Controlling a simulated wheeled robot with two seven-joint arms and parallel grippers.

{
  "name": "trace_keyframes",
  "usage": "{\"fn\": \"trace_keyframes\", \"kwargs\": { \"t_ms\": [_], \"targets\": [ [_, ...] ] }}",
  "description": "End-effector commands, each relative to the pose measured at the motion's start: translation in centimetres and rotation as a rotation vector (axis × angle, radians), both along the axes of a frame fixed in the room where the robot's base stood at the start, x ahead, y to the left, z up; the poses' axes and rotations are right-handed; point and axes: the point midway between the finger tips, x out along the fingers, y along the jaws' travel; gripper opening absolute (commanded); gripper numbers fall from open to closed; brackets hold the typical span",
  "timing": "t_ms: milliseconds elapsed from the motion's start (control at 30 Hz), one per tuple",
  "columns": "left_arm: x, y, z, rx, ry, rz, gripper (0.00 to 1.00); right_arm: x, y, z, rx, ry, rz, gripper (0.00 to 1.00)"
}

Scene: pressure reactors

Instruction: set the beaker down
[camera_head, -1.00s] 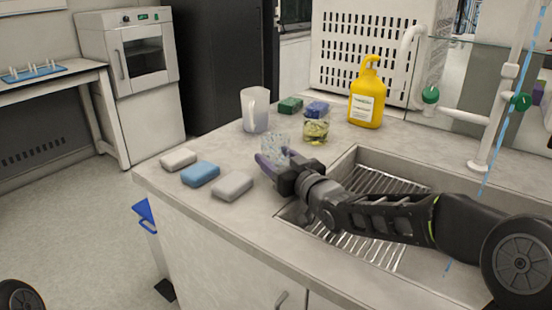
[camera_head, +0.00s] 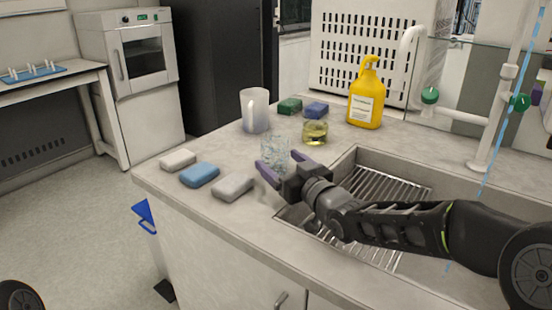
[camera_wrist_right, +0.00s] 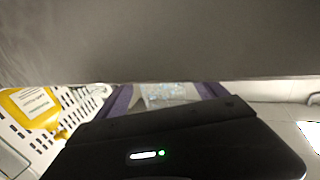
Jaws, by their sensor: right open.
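The beaker (camera_head: 275,152) is clear glass with pale bluish flecks. It stands upright on the grey counter, left of the sink, as far as I can see. My right gripper (camera_head: 284,164) comes in from the right with its purple fingers open and spread around the beaker's lower part. In the right wrist view the beaker (camera_wrist_right: 165,93) shows as a pale, speckled patch between the two purple fingers (camera_wrist_right: 165,97). Whether a finger touches the glass I cannot tell. My left gripper is not in view.
A low glass with yellow liquid (camera_head: 314,134), a white pitcher (camera_head: 255,112) and a yellow pump bottle (camera_head: 366,98) stand behind. Green (camera_head: 290,106) and blue-violet (camera_head: 316,110) blocks lie at the back. White, blue (camera_head: 200,175) and grey (camera_head: 233,187) blocks lie in front-left. The sink (camera_head: 375,185) is right.

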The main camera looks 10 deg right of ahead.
Motion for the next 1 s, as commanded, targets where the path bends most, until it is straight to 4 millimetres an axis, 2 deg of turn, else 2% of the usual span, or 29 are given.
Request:
{"fn": "trace_keyframes", "kwargs": {
  "t_ms": [200, 333, 1000],
  "targets": [
    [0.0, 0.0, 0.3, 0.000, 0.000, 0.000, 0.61, -3.5, -1.1, 0.1, -0.002, -0.002, -0.001, 0.81],
    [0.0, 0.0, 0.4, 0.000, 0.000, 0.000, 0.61, -4.5, -1.4, 0.1, -0.002, -0.001, 0.000, 0.81],
    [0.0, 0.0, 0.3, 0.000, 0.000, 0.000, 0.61, -4.7, -1.4, 0.0, -0.001, 0.000, 0.001, 0.81]
  ]
}}
